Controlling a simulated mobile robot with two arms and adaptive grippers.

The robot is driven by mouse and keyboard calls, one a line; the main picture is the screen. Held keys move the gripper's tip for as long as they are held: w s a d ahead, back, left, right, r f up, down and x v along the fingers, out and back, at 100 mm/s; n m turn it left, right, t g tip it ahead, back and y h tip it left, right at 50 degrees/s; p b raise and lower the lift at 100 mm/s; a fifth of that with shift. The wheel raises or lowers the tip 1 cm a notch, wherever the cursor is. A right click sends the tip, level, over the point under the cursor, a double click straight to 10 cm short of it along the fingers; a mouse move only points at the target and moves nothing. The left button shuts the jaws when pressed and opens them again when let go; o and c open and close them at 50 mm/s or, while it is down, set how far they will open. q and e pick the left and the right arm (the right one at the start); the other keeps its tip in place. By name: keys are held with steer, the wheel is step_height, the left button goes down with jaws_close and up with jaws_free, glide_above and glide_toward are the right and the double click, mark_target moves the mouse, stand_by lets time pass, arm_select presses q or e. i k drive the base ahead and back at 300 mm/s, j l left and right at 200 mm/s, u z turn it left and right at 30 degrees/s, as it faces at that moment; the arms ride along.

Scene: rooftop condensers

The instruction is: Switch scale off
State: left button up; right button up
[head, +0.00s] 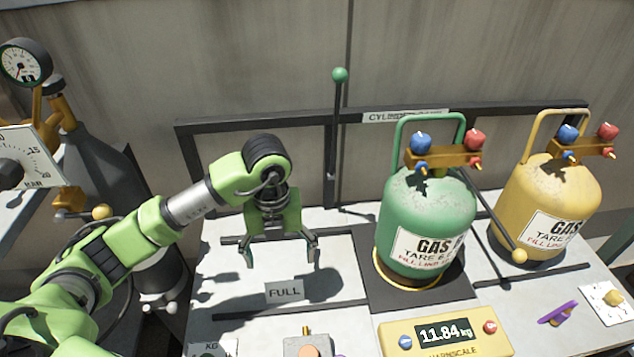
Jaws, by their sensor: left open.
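The scale's yellow display unit (444,335) is at the bottom right of centre in the head view, cut off by the lower edge. Its screen (444,333) is lit and reads 11.84 kg. A blue button (405,342) is left of the screen and a red button (490,327) is right of it. The scale's dark platform (385,294) bears a green gas cylinder (440,208). My left gripper (283,262) is open and empty, pointing down over the white table, left of the green cylinder and apart from it. My right gripper is not in view.
A yellow gas cylinder (575,190) stands to the right. A FULL label (284,291) lies on the table (222,290). A purple-handled thing (558,313) is at the right. A green-knobbed lever (339,75) rises behind. A gauge (24,62) and dark cylinder are at the left.

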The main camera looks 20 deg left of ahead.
mark_target(489, 326)
steer(key=k, duration=1)
